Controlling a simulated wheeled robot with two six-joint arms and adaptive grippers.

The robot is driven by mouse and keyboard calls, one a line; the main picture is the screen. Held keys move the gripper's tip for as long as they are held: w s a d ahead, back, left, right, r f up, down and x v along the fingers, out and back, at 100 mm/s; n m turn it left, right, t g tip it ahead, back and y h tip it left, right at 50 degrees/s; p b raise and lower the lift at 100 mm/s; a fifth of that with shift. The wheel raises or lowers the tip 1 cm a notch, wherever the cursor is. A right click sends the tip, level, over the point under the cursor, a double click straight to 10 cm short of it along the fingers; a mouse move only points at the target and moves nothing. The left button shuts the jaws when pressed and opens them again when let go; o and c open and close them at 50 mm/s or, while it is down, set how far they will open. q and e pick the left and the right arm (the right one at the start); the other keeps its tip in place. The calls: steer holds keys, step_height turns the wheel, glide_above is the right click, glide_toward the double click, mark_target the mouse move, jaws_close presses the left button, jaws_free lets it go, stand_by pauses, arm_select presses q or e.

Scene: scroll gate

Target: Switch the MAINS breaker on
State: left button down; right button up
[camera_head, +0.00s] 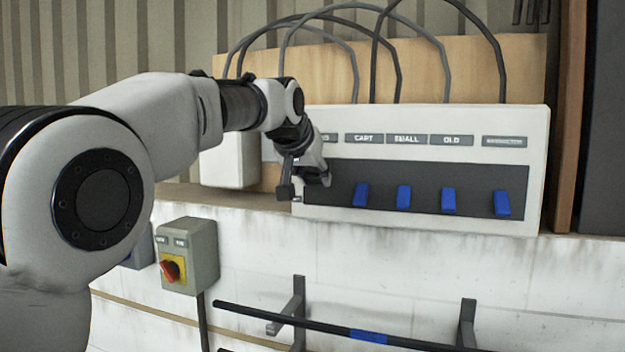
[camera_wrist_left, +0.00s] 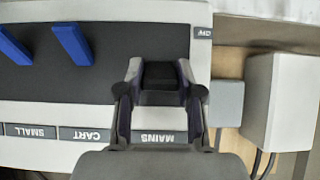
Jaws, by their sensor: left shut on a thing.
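The white breaker panel (camera_head: 420,219) stands on a ledge, with a dark strip and several blue levers, such as the CART lever (camera_head: 360,194) and the SMALL lever (camera_head: 404,196). All the visible blue levers hang tilted downward. The MAINS label (camera_wrist_left: 155,138) shows in the left wrist view; in the head view my arm partly covers it. My left gripper (camera_head: 305,184) is at the panel's left end, below that label. In the left wrist view the gripper (camera_wrist_left: 160,76) is shut on the MAINS breaker lever, mostly hidden between the fingers. My right gripper is out of view.
A grey box with a red-and-yellow rotary switch (camera_head: 172,268) is on the wall below. A dark bar (camera_head: 300,322) on brackets runs lower down. Cables (camera_head: 399,60) loop above the panel. A white box (camera_wrist_left: 274,100) stands beside the panel.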

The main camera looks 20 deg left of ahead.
arm_select(q)
steer(key=shift+w+r+g, duration=0.2)
steer(key=shift+g, duration=0.9)
steer(key=c, duration=1.9)
jaws_free()
steer(key=shift+f, duration=0.15)
steer(key=o, duration=1.1)
steer(key=shift+o, duration=0.2)
steer(key=shift+w, duration=0.1)
steer(key=v, duration=1.2)
steer(key=shift+w+d, duration=0.1)
steer(key=shift+w, duration=0.05)
